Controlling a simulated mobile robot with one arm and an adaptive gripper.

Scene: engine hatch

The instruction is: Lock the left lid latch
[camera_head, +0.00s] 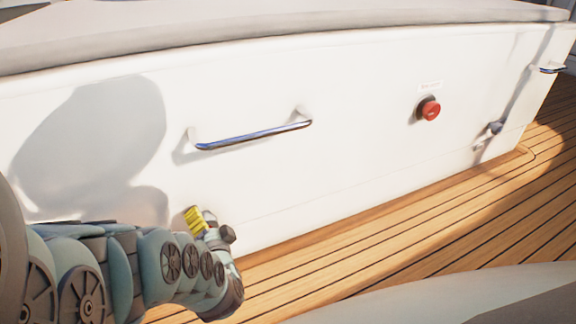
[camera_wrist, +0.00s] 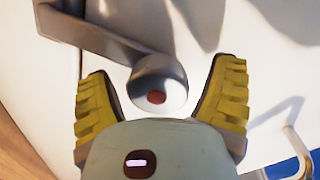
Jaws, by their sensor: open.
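The left lid latch shows in the wrist view as a grey metal lever (camera_wrist: 105,40) ending in a round knob (camera_wrist: 158,88) with a red spot on its face. My gripper (camera_wrist: 164,72) is open, with one yellow ridged finger on each side of the knob. I cannot tell whether either finger touches it. In the head view my gripper (camera_head: 195,218) is low against the white panel (camera_head: 330,175), and the left latch is hidden by my arm.
A chrome handle (camera_head: 255,135) sticks out of the panel up and right of my gripper. A red button (camera_head: 430,109) and another latch (camera_head: 495,128) are farther right. Teak deck (camera_head: 400,220) runs along the panel's foot.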

